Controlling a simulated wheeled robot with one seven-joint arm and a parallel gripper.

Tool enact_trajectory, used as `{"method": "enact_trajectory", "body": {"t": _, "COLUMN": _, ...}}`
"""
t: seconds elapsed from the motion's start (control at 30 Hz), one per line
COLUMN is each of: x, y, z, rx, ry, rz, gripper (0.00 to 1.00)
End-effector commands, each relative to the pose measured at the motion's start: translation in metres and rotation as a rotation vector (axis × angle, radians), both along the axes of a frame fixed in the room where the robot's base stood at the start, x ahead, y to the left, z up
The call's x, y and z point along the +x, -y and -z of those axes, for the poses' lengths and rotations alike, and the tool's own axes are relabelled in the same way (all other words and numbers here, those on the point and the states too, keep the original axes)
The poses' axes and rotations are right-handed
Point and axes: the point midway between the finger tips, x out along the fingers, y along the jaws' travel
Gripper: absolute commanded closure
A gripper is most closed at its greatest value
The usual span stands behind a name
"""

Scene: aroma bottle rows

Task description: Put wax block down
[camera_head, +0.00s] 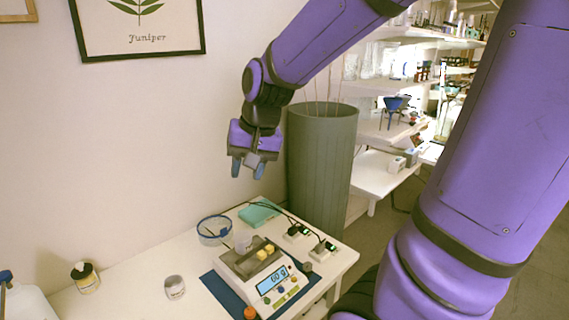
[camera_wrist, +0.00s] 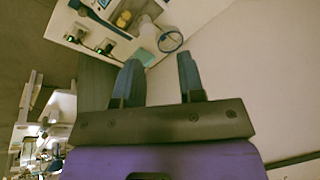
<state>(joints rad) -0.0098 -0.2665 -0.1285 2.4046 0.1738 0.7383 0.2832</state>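Yellow wax blocks (camera_head: 262,253) sit close together on top of the white weighing scale (camera_head: 273,276), whose blue display seems to read 60 g. The yellow wax also shows at the top of the wrist view (camera_wrist: 123,19). My gripper (camera_head: 247,170) hangs well above the back of the table, fingers pointing down. Its two blue fingers are apart, and nothing shows between them in the wrist view (camera_wrist: 160,75).
On the white table (camera_head: 133,283) are a blue-rimmed glass bowl (camera_head: 213,230), a teal box (camera_head: 259,213), black-and-white devices with green lights (camera_head: 322,248), a small white jar (camera_head: 175,287) and a labelled jar (camera_head: 85,277). A tall grey-green bin (camera_head: 320,165) stands behind.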

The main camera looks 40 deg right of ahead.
Motion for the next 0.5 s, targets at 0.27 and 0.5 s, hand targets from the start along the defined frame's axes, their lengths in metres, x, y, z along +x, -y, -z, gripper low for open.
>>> {"method": "enact_trajectory", "body": {"t": 0.27, "x": -0.073, "y": -0.016, "z": -0.044, "rx": -0.135, "ry": 0.120, "rz": -0.254, "gripper": 0.64}}
{"method": "enact_trajectory", "body": {"t": 0.5, "x": -0.121, "y": -0.022, "z": -0.060, "rx": -0.256, "ry": 0.186, "rz": -0.406, "gripper": 0.64}}
